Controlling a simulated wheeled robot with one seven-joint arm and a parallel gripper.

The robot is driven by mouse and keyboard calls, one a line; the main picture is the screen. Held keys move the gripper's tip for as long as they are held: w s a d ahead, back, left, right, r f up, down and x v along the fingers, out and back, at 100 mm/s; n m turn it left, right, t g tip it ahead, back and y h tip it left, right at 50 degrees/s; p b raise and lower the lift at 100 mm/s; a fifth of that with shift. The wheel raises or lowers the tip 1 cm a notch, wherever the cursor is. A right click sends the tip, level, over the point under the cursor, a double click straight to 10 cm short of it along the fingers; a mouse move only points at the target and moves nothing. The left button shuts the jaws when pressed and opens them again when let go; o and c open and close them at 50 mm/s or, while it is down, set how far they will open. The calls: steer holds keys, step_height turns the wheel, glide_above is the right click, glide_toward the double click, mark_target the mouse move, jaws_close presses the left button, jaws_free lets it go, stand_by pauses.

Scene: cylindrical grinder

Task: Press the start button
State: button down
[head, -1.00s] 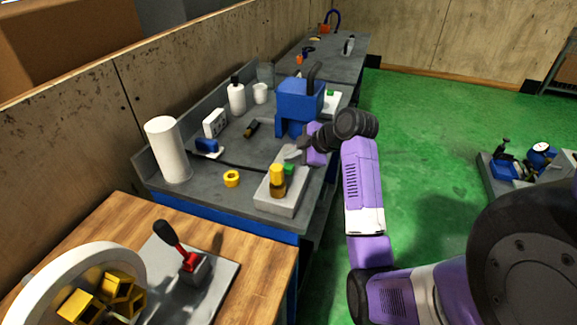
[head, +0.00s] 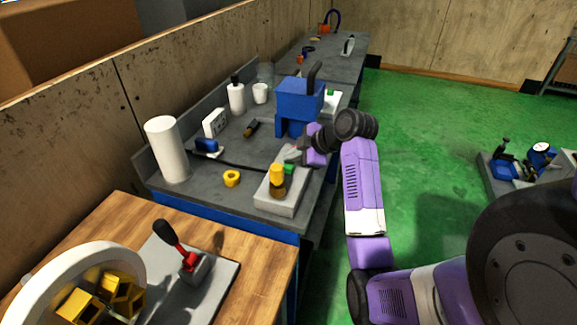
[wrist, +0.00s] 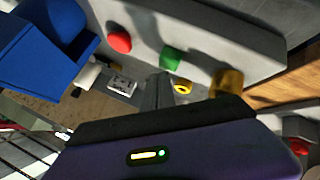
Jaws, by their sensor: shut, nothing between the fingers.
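A grey control box (head: 283,202) stands on the near end of the grey bench. A green button (head: 289,169) sits on its top, partly hidden behind a yellow-topped knob in the head view. In the wrist view the green button (wrist: 171,58) lies between a red button (wrist: 119,41) and the yellow knob (wrist: 227,82). My gripper (head: 291,154) is shut and empty, just beyond the green button in the head view. In the wrist view my gripper's fingertips (wrist: 157,82) appear just below the green button; I cannot tell whether they touch it.
A blue machine (head: 298,105) stands on the bench close behind my gripper. A yellow ring (head: 232,178) lies left of the box, and a white cylinder (head: 167,150) stands at the bench's left. A wooden table (head: 230,233) with a red-based lever (head: 188,260) is in front.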

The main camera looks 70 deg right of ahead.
mark_target(291, 166)
steer(key=shift+f+b, duration=0.4)
steer(key=shift+f, duration=0.45)
stand_by(0.7)
steer(key=shift+r, duration=0.1)
steer(key=shift+r+p, duration=0.95)
steer(key=shift+r, duration=0.05)
steer(key=shift+r+p, duration=2.1)
steer(key=shift+r, duration=0.4)
